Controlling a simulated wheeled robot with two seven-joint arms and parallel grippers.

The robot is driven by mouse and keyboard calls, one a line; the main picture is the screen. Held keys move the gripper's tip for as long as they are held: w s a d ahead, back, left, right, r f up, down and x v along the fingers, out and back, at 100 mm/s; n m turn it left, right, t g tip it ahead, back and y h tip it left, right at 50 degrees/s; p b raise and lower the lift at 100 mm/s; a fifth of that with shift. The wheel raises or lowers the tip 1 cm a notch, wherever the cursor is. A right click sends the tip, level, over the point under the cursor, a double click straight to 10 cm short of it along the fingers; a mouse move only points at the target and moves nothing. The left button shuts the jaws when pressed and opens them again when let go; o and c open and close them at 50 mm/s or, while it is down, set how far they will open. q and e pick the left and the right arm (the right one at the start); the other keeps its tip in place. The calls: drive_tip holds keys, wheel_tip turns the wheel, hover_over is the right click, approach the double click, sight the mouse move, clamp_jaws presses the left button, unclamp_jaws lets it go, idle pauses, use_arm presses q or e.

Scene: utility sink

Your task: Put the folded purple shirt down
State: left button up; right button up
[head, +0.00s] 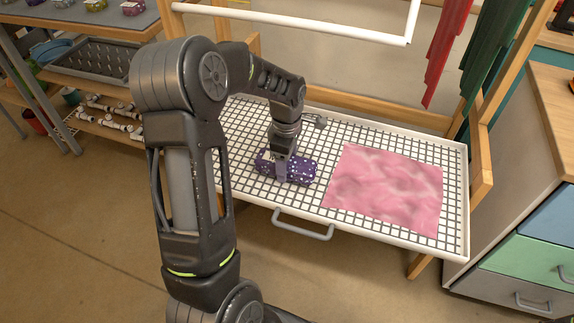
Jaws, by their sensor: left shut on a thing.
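The folded purple shirt (302,169) is a small dark purple bundle with white spots. It is at the middle of the white wire-grid rack (258,203), left of a pink cloth. My left gripper (282,178) points down over the shirt and is shut on its left-middle part. The shirt looks level and at or very close to the grid; I cannot tell whether it bears on it. The gripper hides part of the shirt. My right gripper is not in view.
A flat pink cloth (385,190) covers the right part of the rack. A grey handle (303,224) sticks out at its front. Red (447,50) and green (494,50) cloths hang at the back right. Bare grid shows around the shirt. A drawer cabinet (530,235) stands right.

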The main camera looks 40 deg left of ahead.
use_arm(q)
drive_tip(key=shift+f, duration=0.2)
drive_tip(key=shift+f, duration=0.15)
drive_tip(key=o, duration=1.4)
drive_tip(key=shift+o, duration=0.2)
drive_tip(key=shift+r, duration=0.35)
wheel_tip(320, 180, up, 12)
drive_tip(key=p, duration=0.2)
drive_tip(key=shift+f, duration=0.15)
